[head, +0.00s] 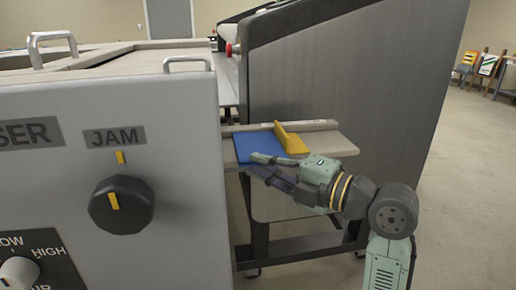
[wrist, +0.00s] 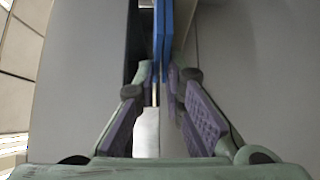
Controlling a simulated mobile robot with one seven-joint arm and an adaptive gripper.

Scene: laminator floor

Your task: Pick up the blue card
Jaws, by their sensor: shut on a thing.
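The blue card (head: 256,145) lies flat on a small light shelf (head: 335,146) in the head view, its near edge by the shelf's front. My gripper (head: 262,167) is at that near edge, reaching in from the right. In the wrist view the card (wrist: 161,35) shows edge-on as a thin blue strip, and the fingertips of my gripper (wrist: 162,80) are closed on it. The part of the card between the fingertips is hidden.
A yellow angled piece (head: 290,138) stands on the shelf just right of the card. A grey cabinet with a black JAM knob (head: 121,204) is close on the left. A large dark machine panel (head: 350,90) rises behind the shelf. Open floor (head: 465,180) lies to the right.

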